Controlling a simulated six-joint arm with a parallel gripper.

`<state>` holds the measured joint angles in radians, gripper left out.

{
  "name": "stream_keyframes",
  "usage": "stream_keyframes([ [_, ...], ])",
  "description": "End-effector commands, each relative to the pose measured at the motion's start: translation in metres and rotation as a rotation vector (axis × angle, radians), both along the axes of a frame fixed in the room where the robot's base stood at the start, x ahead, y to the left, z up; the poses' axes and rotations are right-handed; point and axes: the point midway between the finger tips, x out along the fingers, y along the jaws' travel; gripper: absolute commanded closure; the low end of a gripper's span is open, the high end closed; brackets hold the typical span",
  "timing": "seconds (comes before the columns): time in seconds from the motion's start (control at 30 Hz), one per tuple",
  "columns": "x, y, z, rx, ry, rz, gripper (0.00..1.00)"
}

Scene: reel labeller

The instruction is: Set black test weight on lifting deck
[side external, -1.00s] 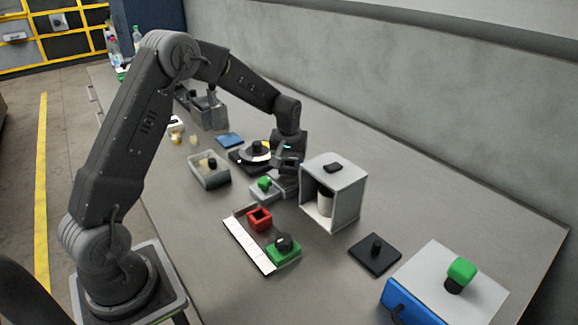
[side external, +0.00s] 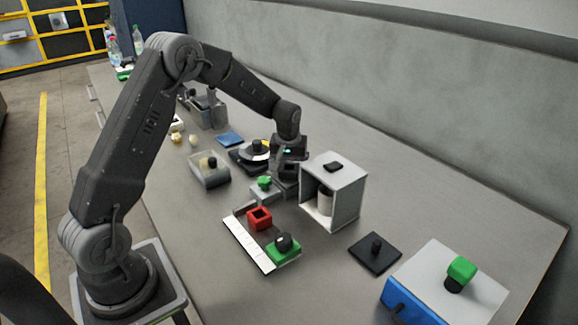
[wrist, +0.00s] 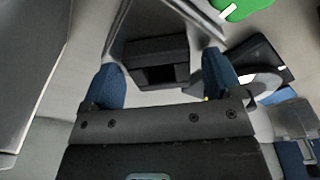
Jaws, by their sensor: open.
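A black block with a dark recess, which looks like the test weight (wrist: 155,62), lies between my two blue fingertips in the wrist view. My gripper (wrist: 160,72) is open, with one finger on each side of it; I cannot tell whether they touch it. In the wrist view the block is over a grey surface, which looks like the lifting deck (wrist: 190,18); the contact beneath it is hidden. In the side view my gripper (side external: 288,165) points down beside the green button (side external: 264,181), and it largely hides the block and deck there.
A grey open-fronted cabinet (side external: 350,190) stands close to the right of my gripper. A plate with a reel (side external: 252,153) is just behind left. A red square frame (side external: 259,218), a green block (side external: 284,251) and a black pad with a knob (side external: 375,254) lie nearer the camera.

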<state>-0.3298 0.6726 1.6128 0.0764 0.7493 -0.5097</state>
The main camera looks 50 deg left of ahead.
Motion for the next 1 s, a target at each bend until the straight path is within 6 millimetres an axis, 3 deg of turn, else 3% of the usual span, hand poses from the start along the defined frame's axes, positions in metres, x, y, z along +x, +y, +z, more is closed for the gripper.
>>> stream_keyframes([
  [0.17, 0.0, -0.001, 0.017, 0.001, -0.004, 0.0, 0.15],
  [0.6, -0.008, -0.008, 0.103, 0.001, -0.005, -0.001, 0.15],
  [0.8, -0.01, -0.011, 0.121, 0.0, -0.003, -0.003, 0.15],
  [1.0, -0.035, -0.038, 0.156, 0.014, -0.045, -0.091, 0.15],
])
